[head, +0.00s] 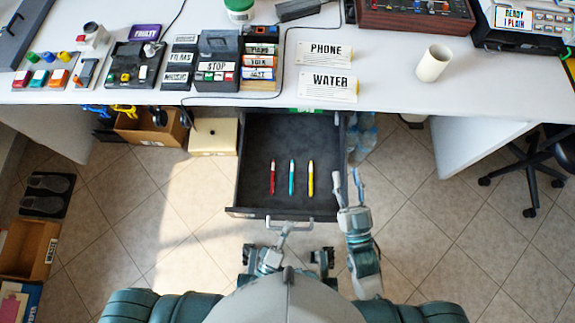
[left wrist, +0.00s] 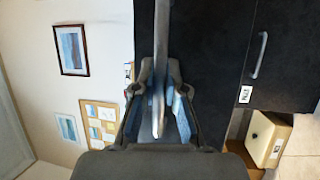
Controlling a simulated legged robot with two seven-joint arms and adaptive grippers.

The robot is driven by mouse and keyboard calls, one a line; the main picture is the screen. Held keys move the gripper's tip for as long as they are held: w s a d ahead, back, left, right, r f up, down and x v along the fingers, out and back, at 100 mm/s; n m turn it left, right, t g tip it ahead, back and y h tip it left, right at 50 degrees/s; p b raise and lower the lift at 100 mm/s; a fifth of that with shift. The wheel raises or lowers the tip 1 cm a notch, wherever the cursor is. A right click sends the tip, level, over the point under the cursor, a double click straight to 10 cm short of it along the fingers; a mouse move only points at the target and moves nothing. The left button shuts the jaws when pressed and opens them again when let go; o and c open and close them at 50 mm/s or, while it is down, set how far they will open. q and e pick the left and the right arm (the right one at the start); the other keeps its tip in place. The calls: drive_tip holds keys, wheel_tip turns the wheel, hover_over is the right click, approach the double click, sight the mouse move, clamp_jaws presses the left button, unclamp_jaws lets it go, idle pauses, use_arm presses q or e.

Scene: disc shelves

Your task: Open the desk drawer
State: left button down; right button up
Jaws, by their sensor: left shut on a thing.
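The desk drawer (head: 256,150) stands pulled out from under the white desk, with its dark inside showing. A red pen (head: 273,177), a light blue pen (head: 292,177) and a yellow pen (head: 311,178) lie in it. My left gripper (head: 287,231) is at the drawer's front, shut on the drawer handle (head: 300,223). In the left wrist view the fingers (left wrist: 158,115) close around the handle bar (left wrist: 161,60), which runs up the middle. My right gripper (head: 348,187) is open and empty beside the drawer's right front corner.
The desk top (head: 400,85) bears button boxes, PHONE and WATER signs and a white cup (head: 433,63). Left of the drawer are a cream box (head: 213,137) and a cardboard box (head: 150,128). Bottles (head: 362,135) stand to its right. A black chair (head: 530,165) is at far right.

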use_arm(q)
drive_tip(key=shift+s+f, duration=0.1)
drive_tip(key=shift+f, duration=0.25)
drive_tip(key=c, duration=1.2)
unclamp_jaws()
drive_tip(key=shift+r, duration=0.15)
